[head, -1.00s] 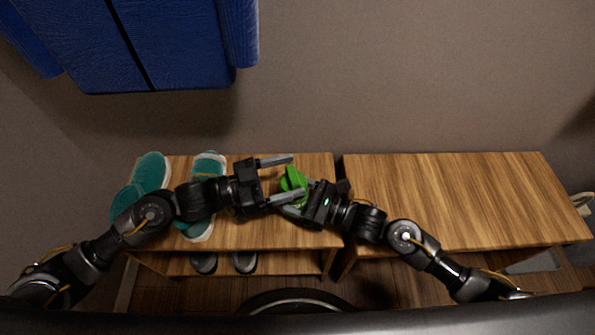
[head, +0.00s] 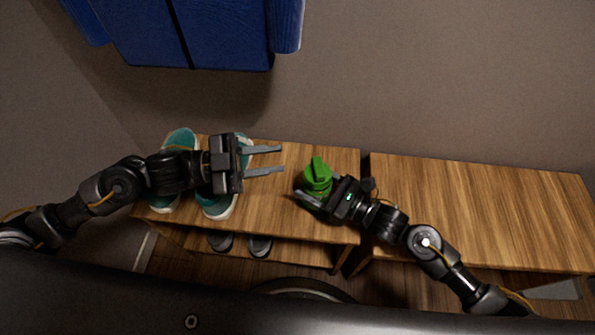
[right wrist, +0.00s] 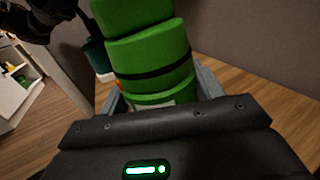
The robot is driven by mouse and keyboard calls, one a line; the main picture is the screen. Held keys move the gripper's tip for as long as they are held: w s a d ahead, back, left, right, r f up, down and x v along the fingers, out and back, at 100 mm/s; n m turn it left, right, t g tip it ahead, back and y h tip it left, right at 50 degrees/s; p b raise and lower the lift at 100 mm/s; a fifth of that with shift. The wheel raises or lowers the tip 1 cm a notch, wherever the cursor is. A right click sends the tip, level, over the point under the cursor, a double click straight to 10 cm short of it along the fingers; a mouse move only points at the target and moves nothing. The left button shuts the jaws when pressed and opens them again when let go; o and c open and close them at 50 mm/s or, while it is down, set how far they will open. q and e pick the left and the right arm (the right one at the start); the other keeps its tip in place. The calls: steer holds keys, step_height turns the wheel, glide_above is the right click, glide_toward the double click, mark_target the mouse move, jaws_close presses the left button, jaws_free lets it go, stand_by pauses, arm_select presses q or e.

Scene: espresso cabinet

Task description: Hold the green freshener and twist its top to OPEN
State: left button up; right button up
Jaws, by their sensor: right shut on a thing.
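The green freshener (head: 317,180) is held above the left wooden bench, a little right of its middle. My right gripper (head: 312,196) is shut on it, with its fingers around the lower body. In the right wrist view the freshener (right wrist: 150,55) shows stacked green sections with a dark band between them. Its lower end is partly hidden by my gripper. My left gripper (head: 283,160) is open and empty, to the left of the freshener and slightly higher in the picture, with its two fingers pointing right toward it. It is apart from the freshener.
Teal shoes (head: 180,140) stand on the left of the left bench (head: 275,220), under my left arm. Dark shoes (head: 259,246) are on the shelf below. A right bench (head: 480,210) is bare. Blue padded furniture (head: 225,35) is at the top.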

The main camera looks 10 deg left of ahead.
arm_select(q)
steer(key=a+f+m+y, duration=0.1)
steer(key=a+m, duration=0.1)
steer(key=m, duration=0.1)
steer(key=s+a+m+y, duration=0.1)
steer(key=a+m, duration=0.1)
steer(key=m, duration=0.1)
steer(key=s+a+f+m+y, duration=0.1)
steer(key=a+m, duration=0.1)
steer(key=m, duration=0.2)
steer(key=shift+s+f+y, duration=0.1)
steer(key=shift+f+y, duration=0.2)
steer(key=shift+f, duration=0.05)
jaws_close()
steer(key=m, duration=0.2)
glide_toward(315, 176)
steer(key=shift+y, duration=0.3)
steer(key=x, duration=0.6)
steer(key=shift+d+r, duration=0.2)
steer(key=shift+d, duration=0.1)
steer(key=shift+s+d, duration=0.5)
steer(key=shift+d, duration=0.05)
steer(key=shift+s+d, duration=0.15)
steer(key=shift+d, duration=0.3)
steer(key=shift+s+d, duration=0.2)
steer(key=shift+d, duration=0.25)
steer(key=shift+d, duration=0.1)
stand_by(0.7)
